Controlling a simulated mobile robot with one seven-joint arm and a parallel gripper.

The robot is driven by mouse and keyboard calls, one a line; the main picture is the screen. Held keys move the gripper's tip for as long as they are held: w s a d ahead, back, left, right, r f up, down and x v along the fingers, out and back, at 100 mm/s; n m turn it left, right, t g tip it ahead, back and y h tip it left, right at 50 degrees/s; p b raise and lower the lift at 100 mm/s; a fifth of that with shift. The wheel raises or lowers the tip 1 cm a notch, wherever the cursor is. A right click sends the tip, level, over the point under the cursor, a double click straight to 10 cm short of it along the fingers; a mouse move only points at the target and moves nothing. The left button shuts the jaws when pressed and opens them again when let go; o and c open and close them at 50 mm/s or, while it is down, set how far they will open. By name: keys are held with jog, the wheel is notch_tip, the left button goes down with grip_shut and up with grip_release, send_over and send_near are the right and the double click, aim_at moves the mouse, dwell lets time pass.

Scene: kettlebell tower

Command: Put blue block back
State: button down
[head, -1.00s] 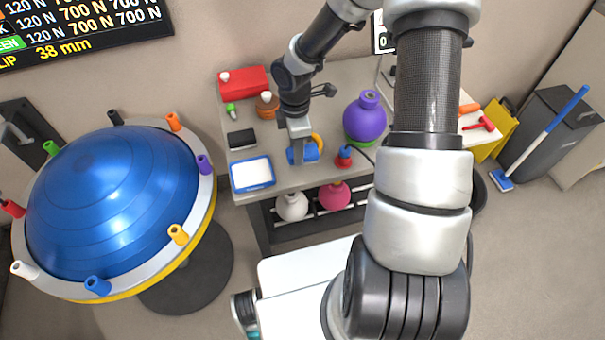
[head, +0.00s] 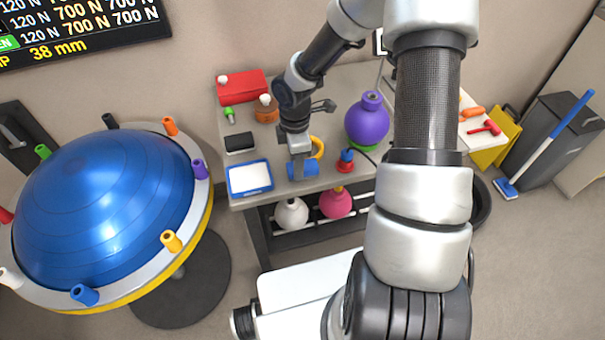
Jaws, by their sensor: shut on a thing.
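The blue block (head: 303,169) is held by my gripper (head: 300,163) over the front part of the grey bench (head: 330,182). My gripper points down from above and is shut on the block, hiding part of it. I cannot tell whether the block touches the bench top or is slightly above it. A blue-rimmed tray with a white inside (head: 250,190) lies to the left of the block. A yellow ring (head: 317,146) shows just behind the block.
A purple kettlebell (head: 367,122) and a red piece with a blue top (head: 345,163) stand right of the gripper. A black box (head: 240,142) and red case (head: 241,86) lie behind the tray. A large blue dome (head: 105,200) is at left.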

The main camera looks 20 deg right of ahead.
jog(key=shift+f, duration=0.2)
jog(key=c, duration=0.9)
grip_release()
jog(key=shift+c, duration=0.2)
jog(key=c, duration=0.4)
notch_tip(320, 180, up, 9)
jog(key=p, duration=0.8)
